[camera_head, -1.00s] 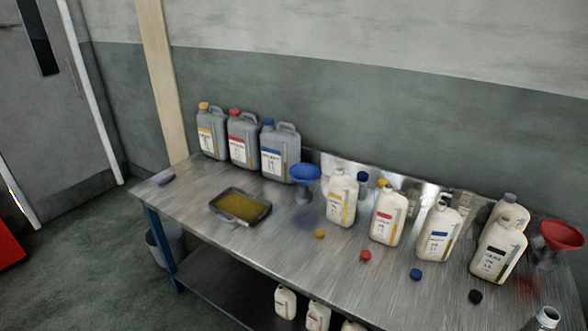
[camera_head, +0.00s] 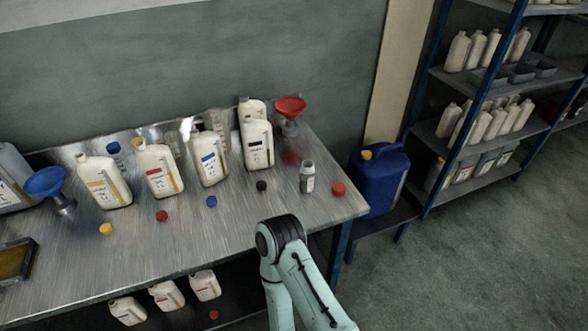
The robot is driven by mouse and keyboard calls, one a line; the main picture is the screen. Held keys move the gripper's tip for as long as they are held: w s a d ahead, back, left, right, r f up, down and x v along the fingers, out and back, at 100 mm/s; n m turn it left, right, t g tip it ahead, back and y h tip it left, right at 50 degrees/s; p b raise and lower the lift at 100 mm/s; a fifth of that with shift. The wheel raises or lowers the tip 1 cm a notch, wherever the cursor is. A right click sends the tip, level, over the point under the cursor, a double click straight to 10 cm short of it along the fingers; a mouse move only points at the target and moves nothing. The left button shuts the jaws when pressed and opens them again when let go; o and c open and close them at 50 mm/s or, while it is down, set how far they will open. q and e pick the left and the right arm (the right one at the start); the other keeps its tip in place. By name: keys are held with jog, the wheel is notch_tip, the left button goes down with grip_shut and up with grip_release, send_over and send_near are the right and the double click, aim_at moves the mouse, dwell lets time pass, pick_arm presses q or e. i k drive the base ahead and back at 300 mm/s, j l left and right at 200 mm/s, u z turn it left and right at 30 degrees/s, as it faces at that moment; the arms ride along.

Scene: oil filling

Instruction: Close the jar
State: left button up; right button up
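A small grey jar (camera_head: 307,177) with a pale label stands upright on the metal table near its right end. Its top shows no cap on it. A red cap (camera_head: 338,189) lies on the table just right of the jar, apart from it. One of my arms, pale green with a dark joint, comes in from the bottom right, in front of the table's front edge. No gripper fingers show in the view.
White bottles (camera_head: 160,170) stand along the back of the metal table (camera_head: 230,230), with yellow, red, blue and black caps (camera_head: 261,186) before them. A red funnel (camera_head: 290,114) stands behind the jar. A blue canister (camera_head: 380,180) and shelves (camera_head: 490,85) are to the right.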

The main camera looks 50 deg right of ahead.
aim_at(307, 172)
jog(key=z, duration=1.95)
